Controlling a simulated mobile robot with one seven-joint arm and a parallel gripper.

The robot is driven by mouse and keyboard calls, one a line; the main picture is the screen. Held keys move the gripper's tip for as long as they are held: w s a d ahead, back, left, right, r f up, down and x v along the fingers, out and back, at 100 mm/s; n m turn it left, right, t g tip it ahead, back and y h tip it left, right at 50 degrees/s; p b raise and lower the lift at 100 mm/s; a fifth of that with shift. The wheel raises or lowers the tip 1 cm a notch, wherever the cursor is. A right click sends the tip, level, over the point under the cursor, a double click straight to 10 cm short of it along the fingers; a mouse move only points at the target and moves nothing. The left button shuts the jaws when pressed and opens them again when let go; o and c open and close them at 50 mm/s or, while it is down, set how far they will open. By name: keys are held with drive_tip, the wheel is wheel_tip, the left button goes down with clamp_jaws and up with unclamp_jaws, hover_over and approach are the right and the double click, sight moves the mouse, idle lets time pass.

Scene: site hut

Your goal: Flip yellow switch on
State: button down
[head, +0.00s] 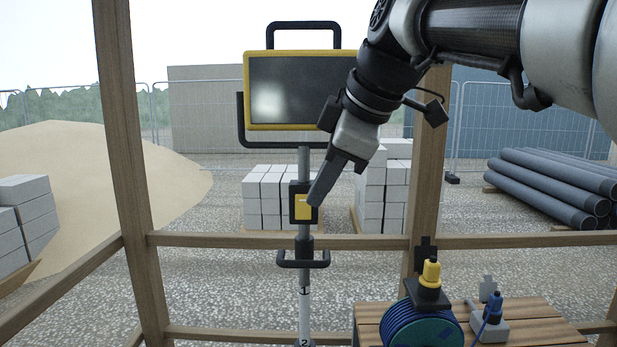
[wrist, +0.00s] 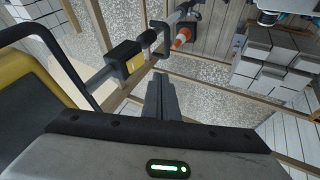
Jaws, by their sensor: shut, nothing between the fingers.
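The yellow switch (head: 301,207) is a yellow rocker in a black box on the grey pole of a work lamp. The lamp head (head: 290,92) above it has a yellow frame and a dark panel with a pale glare patch. In the wrist view the switch (wrist: 134,64) shows at upper left. My gripper (head: 316,201) is shut and empty, pointing down and left, its tips overlapping the switch's right edge in the head view. In the wrist view my gripper (wrist: 158,80) is below and right of the switch with a small gap in the picture. I cannot tell whether they touch.
A wooden table (head: 535,322) at lower right holds a blue cable reel (head: 425,325) with a yellow plug (head: 431,271) and a blue plug (head: 494,304). Wooden posts and rails frame the pole. An orange cone (wrist: 181,38) shows in the wrist view. The pole's left side is clear.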

sight(300, 211)
drive_tip(key=w+a+f, duration=0.1)
drive_tip(key=w+f, duration=0.4)
drive_tip(key=w, duration=0.1)
drive_tip(key=shift+w+a, duration=0.2)
drive_tip(key=shift+a, duration=0.1)
drive_tip(key=shift+w+f+t+b, duration=0.15)
drive_tip(key=shift+f+t+b, duration=0.2)
drive_tip(key=shift+b, duration=0.65)
drive_tip(key=shift+r+p, duration=1)
drive_tip(key=shift+r, duration=0.15)
